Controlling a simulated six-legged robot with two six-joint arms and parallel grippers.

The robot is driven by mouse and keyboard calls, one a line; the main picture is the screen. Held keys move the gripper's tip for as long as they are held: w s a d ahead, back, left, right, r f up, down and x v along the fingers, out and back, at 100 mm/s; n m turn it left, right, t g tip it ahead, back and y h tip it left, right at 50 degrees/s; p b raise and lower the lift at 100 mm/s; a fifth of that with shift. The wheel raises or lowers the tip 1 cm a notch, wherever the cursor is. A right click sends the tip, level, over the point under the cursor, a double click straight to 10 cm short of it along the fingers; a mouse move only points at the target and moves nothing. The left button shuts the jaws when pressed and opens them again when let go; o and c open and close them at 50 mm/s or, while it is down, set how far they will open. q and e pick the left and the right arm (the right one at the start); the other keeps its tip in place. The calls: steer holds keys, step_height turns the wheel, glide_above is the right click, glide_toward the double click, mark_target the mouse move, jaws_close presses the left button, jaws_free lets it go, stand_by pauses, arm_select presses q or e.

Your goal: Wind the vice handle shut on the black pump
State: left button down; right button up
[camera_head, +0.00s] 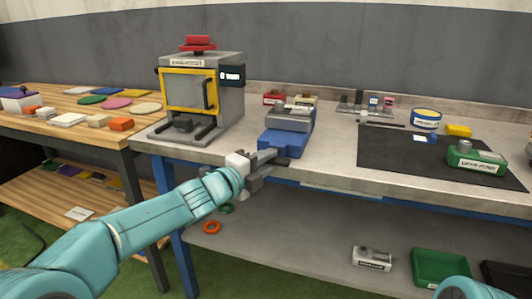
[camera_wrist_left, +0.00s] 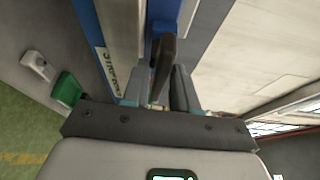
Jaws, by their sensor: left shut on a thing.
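The blue vice (camera_head: 285,141) stands at the front edge of the grey bench, with a grey part (camera_head: 292,118) at its top. My left gripper (camera_head: 266,160) is at the vice's front, shut on the dark vice handle (camera_head: 283,162). In the left wrist view the handle (camera_wrist_left: 163,58) runs between the two fingers of my left gripper (camera_wrist_left: 160,88), against the blue vice body (camera_wrist_left: 197,22). I cannot make out a black pump clearly in the vice jaws. My right gripper is out of view.
A press with a yellow-framed door (camera_head: 190,90) stands left of the vice. A black mat (camera_head: 400,152) with a green pump (camera_head: 476,158) lies to the right. The lower shelf (camera_head: 300,235) holds a grey pump (camera_head: 372,258) and a green bin (camera_head: 440,266).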

arm_select(q)
steer(key=shift+d+r+m+g+y+p, duration=0.15)
steer(key=shift+m+y+p, duration=0.3)
steer(key=shift+m+p, duration=0.5)
steer(key=shift+a+r+m+g+y+p, duration=0.1)
steer(key=shift+m+g+y+p, duration=0.25)
steer(key=shift+m+p, duration=0.6)
steer(key=shift+d+r+m+g+y+p, duration=0.1)
steer(key=shift+m+y+p, duration=0.45)
steer(key=shift+m, duration=0.75)
steer(key=shift+f, duration=0.1)
steer(key=c, duration=1.1)
jaws_free()
steer(key=v, duration=1.6)
steer(key=shift+s, duration=0.15)
